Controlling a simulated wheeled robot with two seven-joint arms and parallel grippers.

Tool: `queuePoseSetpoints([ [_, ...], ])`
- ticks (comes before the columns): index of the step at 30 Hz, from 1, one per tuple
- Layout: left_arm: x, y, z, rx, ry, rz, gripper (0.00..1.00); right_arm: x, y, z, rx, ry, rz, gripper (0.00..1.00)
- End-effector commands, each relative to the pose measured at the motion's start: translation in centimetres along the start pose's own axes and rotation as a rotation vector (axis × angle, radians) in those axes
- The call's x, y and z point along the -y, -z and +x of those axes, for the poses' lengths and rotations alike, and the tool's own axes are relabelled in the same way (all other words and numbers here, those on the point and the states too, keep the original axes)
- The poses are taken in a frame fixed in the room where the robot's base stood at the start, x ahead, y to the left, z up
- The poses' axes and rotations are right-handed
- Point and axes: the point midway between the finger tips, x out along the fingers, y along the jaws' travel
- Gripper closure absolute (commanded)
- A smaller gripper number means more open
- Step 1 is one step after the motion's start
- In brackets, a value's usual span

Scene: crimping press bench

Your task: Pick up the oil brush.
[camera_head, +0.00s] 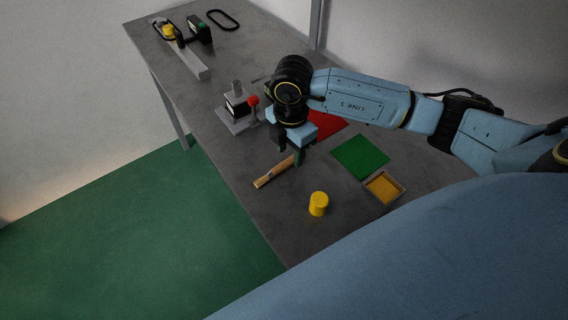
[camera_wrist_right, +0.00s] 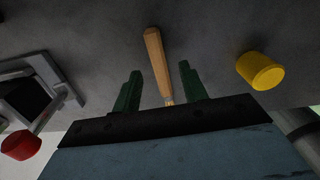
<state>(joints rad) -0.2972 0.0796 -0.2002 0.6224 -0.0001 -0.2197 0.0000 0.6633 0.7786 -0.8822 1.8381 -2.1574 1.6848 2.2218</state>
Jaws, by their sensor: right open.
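The oil brush (camera_head: 274,172) lies on the grey bench near its front edge, with a light wooden handle. In the right wrist view the brush handle (camera_wrist_right: 157,60) runs between the two green fingers, its lower end partly hidden by the gripper body. My right gripper (camera_head: 290,158) is open, pointing down over one end of the brush. In the wrist view the fingers (camera_wrist_right: 161,92) stand apart on either side of the brush, with gaps on both sides. I cannot tell the exact height above the bench. My left gripper is not in view.
A yellow cylinder (camera_head: 318,204) stands close to the brush. A press with a red knob (camera_head: 253,100) is behind. A red mat (camera_head: 327,124), a green mat (camera_head: 360,157) and a tray (camera_head: 398,184) lie to the right. Other tools (camera_head: 190,60) sit at the far end.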

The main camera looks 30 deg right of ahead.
Motion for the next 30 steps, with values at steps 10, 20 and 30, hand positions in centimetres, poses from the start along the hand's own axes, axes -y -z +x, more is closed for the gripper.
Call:
queuePoseSetpoints([
  [10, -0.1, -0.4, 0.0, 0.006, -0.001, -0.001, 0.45, 0.0, 0.0, 2.2, 0.000, -0.001, 0.001, 0.57],
  [20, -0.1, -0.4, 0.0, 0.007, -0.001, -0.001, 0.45, 0.0, 0.0, 2.1, 0.000, -0.001, 0.001, 0.89],
  [30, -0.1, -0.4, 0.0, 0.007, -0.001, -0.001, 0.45, -0.1, 0.0, 2.0, 0.000, -0.001, 0.001, 1.00],
])
